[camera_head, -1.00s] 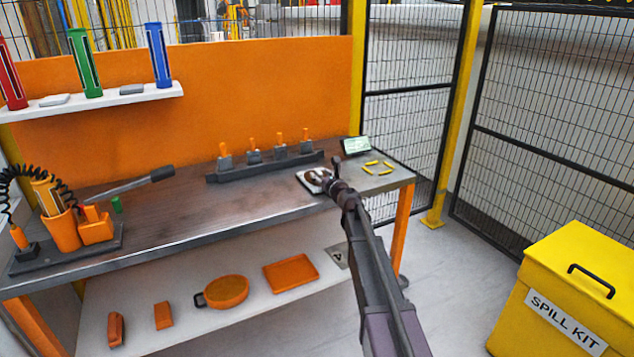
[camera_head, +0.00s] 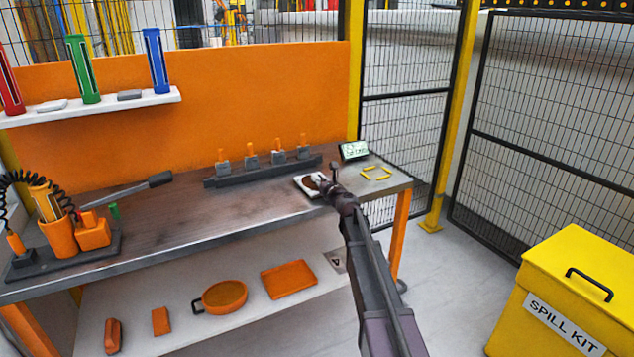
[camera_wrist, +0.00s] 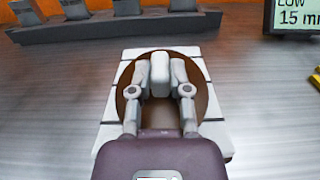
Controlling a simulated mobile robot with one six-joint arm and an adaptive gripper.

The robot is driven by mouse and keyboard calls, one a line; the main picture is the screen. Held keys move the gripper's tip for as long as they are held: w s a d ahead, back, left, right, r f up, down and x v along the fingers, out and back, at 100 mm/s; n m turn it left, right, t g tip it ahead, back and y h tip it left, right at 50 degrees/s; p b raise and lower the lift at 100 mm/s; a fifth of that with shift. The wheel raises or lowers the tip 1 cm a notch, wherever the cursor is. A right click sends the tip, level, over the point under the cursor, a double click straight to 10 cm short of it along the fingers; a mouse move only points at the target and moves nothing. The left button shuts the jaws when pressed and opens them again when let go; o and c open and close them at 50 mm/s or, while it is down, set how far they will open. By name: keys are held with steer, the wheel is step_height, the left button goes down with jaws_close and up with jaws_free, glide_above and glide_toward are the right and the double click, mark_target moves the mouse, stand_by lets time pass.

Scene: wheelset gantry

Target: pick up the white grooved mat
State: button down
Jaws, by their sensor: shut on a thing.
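The white grooved mat (camera_head: 302,190) lies on the workbench near its right end, with a brown round area on its top. In the wrist view the mat (camera_wrist: 112,108) lies flat below my gripper, its grooves showing at the sides. My gripper (camera_wrist: 160,77) is over the middle of the mat, its fingers closed on a pale upright block that stands within the brown round. The block matches the mat in colour; where it joins the mat is hidden. In the head view my gripper (camera_head: 325,183) reaches the mat's right side. No gap under the mat is clear.
A small display (camera_head: 353,150) and a yellow outline of corner marks (camera_head: 376,172) are right of the mat. A dark rack (camera_head: 262,168) with several orange-handled pieces stands behind. A yellow spill kit box (camera_head: 570,290) stands at right.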

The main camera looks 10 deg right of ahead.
steer(key=shift+r+p, duration=1.3)
steer(key=shift+r, duration=0.1)
steer(key=a+r+p+v, duration=0.1)
steer(key=r+p+v, duration=0.1)
steer(key=v, duration=1.4)
steer(key=shift+s+a, duration=0.2)
steer(key=shift+s, duration=0.05)
